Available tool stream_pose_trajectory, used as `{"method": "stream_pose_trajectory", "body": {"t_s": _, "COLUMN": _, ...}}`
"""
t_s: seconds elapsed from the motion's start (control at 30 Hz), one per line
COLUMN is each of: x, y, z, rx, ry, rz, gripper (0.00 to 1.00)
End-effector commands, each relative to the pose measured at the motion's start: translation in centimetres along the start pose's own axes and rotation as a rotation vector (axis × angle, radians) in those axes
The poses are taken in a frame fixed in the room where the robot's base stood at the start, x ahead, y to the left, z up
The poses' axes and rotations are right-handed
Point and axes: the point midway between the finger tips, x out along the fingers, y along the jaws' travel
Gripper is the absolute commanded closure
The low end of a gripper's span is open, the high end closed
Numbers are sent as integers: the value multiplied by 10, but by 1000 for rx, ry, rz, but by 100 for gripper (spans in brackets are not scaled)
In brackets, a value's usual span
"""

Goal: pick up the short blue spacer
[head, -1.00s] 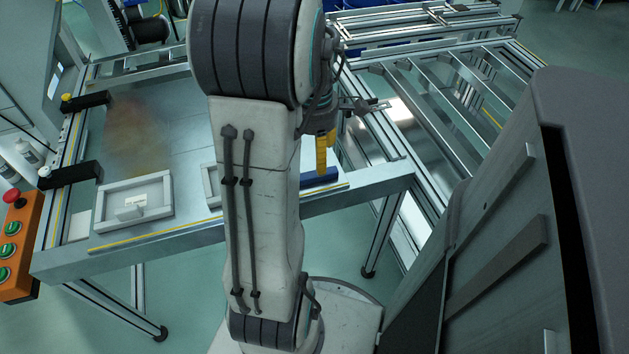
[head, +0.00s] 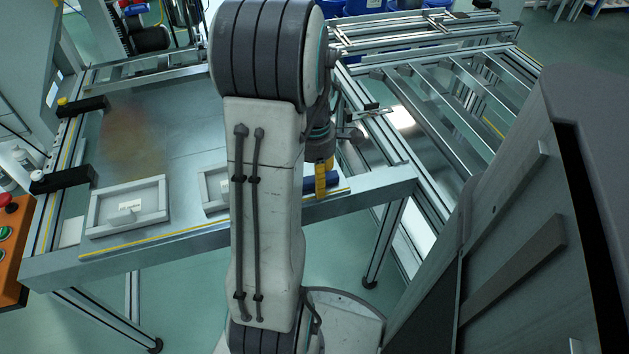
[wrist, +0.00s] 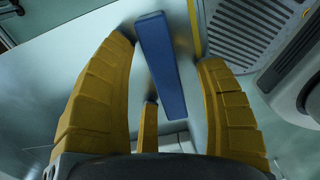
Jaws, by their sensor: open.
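The blue spacer (wrist: 162,65) is a long flat bar lying on the light table surface in the wrist view. My gripper (wrist: 166,52) is open, with one yellow finger on each side of the bar and a gap on both sides. The bar runs slightly slanted between the fingers. In the head view, my gripper's yellow fingers (head: 322,178) are low at the table's front right corner. The blue spacer (head: 334,179) shows beside them, partly hidden. I cannot tell how far the fingertips are above the table.
A pale framed tray (head: 96,212) stands at the table's front left. A second tray (head: 205,190) is partly hidden by my arm. A yellow line (wrist: 194,28) marks the table edge close to the bar. Metal rail frames (head: 440,95) stand to the right.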

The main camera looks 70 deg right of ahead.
Motion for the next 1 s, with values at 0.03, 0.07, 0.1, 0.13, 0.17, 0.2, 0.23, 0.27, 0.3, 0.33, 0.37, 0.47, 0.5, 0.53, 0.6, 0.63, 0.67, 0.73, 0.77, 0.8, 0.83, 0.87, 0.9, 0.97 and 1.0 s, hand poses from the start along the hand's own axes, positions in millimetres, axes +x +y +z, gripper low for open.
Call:
{"method": "stream_pose_trajectory", "body": {"t_s": 0.03, "x": 0, "y": 0, "z": 0, "rx": 0, "ry": 0, "rz": 0, "gripper": 35}}
{"method": "stream_pose_trajectory", "body": {"t_s": 0.07, "x": 0, "y": 0, "z": 0, "rx": 0, "ry": 0, "rz": 0, "gripper": 35}}
{"method": "stream_pose_trajectory", "body": {"t_s": 0.1, "x": 0, "y": 0, "z": 0, "rx": 0, "ry": 0, "rz": 0, "gripper": 35}}
{"method": "stream_pose_trajectory", "body": {"t_s": 0.13, "x": 0, "y": 0, "z": 0, "rx": 0, "ry": 0, "rz": 0, "gripper": 35}}
{"method": "stream_pose_trajectory", "body": {"t_s": 0.17, "x": 0, "y": 0, "z": 0, "rx": 0, "ry": 0, "rz": 0, "gripper": 37}}
{"method": "stream_pose_trajectory", "body": {"t_s": 0.2, "x": 0, "y": 0, "z": 0, "rx": 0, "ry": 0, "rz": 0, "gripper": 41}}
{"method": "stream_pose_trajectory", "body": {"t_s": 0.23, "x": 0, "y": 0, "z": 0, "rx": 0, "ry": 0, "rz": 0, "gripper": 44}}
{"method": "stream_pose_trajectory", "body": {"t_s": 0.27, "x": 0, "y": 0, "z": 0, "rx": 0, "ry": 0, "rz": 0, "gripper": 46}}
{"method": "stream_pose_trajectory", "body": {"t_s": 0.3, "x": 0, "y": 0, "z": 0, "rx": 0, "ry": 0, "rz": 0, "gripper": 50}}
{"method": "stream_pose_trajectory", "body": {"t_s": 0.33, "x": 0, "y": 0, "z": 0, "rx": 0, "ry": 0, "rz": 0, "gripper": 53}}
{"method": "stream_pose_trajectory", "body": {"t_s": 0.37, "x": 0, "y": 0, "z": 0, "rx": 0, "ry": 0, "rz": 0, "gripper": 55}}
{"method": "stream_pose_trajectory", "body": {"t_s": 0.47, "x": 0, "y": 0, "z": 0, "rx": 0, "ry": 0, "rz": 0, "gripper": 64}}
{"method": "stream_pose_trajectory", "body": {"t_s": 0.5, "x": 0, "y": 0, "z": 0, "rx": 0, "ry": 0, "rz": 0, "gripper": 68}}
{"method": "stream_pose_trajectory", "body": {"t_s": 0.53, "x": 0, "y": 0, "z": 0, "rx": 0, "ry": 0, "rz": 0, "gripper": 70}}
{"method": "stream_pose_trajectory", "body": {"t_s": 0.6, "x": -1, "y": 0, "z": 0, "rx": 0, "ry": 0, "rz": 0, "gripper": 77}}
{"method": "stream_pose_trajectory", "body": {"t_s": 0.63, "x": -1, "y": 0, "z": 0, "rx": 0, "ry": 0, "rz": 0, "gripper": 79}}
{"method": "stream_pose_trajectory", "body": {"t_s": 0.67, "x": -1, "y": 0, "z": 0, "rx": 0, "ry": 0, "rz": 0, "gripper": 82}}
{"method": "stream_pose_trajectory", "body": {"t_s": 0.73, "x": 0, "y": 0, "z": 0, "rx": 0, "ry": 0, "rz": 0, "gripper": 88}}
{"method": "stream_pose_trajectory", "body": {"t_s": 0.77, "x": 0, "y": 0, "z": 0, "rx": 0, "ry": 0, "rz": 0, "gripper": 91}}
{"method": "stream_pose_trajectory", "body": {"t_s": 0.8, "x": 0, "y": 0, "z": 0, "rx": 0, "ry": 0, "rz": 0, "gripper": 95}}
{"method": "stream_pose_trajectory", "body": {"t_s": 0.83, "x": 0, "y": 0, "z": 0, "rx": 0, "ry": 0, "rz": 0, "gripper": 97}}
{"method": "stream_pose_trajectory", "body": {"t_s": 0.87, "x": 0, "y": 0, "z": 0, "rx": 0, "ry": 0, "rz": 0, "gripper": 100}}
{"method": "stream_pose_trajectory", "body": {"t_s": 0.9, "x": 0, "y": 0, "z": 0, "rx": 0, "ry": 0, "rz": 1, "gripper": 100}}
{"method": "stream_pose_trajectory", "body": {"t_s": 0.97, "x": 0, "y": 0, "z": 0, "rx": 0, "ry": 0, "rz": 1, "gripper": 100}}
{"method": "stream_pose_trajectory", "body": {"t_s": 1.0, "x": 0, "y": 0, "z": 0, "rx": 0, "ry": 0, "rz": 0, "gripper": 100}}
